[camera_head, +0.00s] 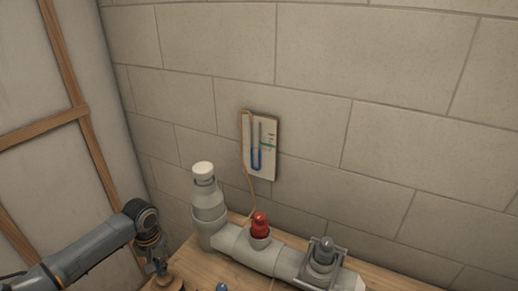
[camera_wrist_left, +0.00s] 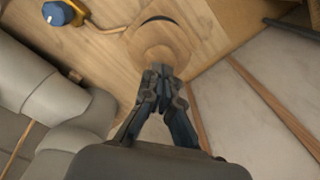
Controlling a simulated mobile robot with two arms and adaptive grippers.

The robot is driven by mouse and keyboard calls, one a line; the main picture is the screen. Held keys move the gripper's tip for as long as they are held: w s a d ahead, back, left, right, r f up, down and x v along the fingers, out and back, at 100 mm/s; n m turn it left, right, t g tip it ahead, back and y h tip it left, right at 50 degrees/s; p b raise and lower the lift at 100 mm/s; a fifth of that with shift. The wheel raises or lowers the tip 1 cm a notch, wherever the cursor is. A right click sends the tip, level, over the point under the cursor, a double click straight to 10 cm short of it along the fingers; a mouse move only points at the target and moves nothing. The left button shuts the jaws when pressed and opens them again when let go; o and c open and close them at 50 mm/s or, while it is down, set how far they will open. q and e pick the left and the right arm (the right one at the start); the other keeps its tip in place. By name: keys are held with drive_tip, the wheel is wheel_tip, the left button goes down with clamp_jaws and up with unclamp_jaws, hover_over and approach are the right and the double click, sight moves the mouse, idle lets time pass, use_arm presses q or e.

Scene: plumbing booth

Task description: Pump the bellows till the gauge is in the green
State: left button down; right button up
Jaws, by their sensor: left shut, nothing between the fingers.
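The gauge (camera_head: 261,146) is a white board on the block wall with a U-shaped tube. Blue liquid fills the lower part of the tube, and a green mark sits at its right; the exact level is too small to read. A round wooden disc (camera_wrist_left: 163,48), apparently the top of the bellows, shows in the left wrist view; its edge (camera_head: 172,285) is at the bottom of the head view. My left gripper (camera_head: 158,268) is shut and empty, its fingertips (camera_wrist_left: 160,72) at the disc. I cannot tell whether they touch it. My right gripper is out of view.
A grey pipe (camera_head: 236,241) with a white-capped upright end, a red plug (camera_head: 260,225) and a clamped grey plug (camera_head: 323,250) lies right of the gripper. A blue knob (camera_wrist_left: 57,13) is near the disc. An orange tube (camera_head: 246,180) runs down from the gauge.

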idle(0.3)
use_arm(q)
drive_tip(key=shift+f, duration=0.4)
drive_tip(key=shift+s+f+b, duration=0.1)
drive_tip(key=shift+f+b, duration=0.65)
drive_tip(key=shift+f, duration=0.95)
wheel_tip(320, 180, up, 4)
drive_tip(key=p, duration=0.5)
drive_tip(key=shift+r, duration=0.1)
drive_tip(key=shift+f+b, duration=0.9)
drive_tip(key=shift+f, duration=1.2)
wheel_tip(320, 180, up, 4)
drive_tip(key=p, duration=0.5)
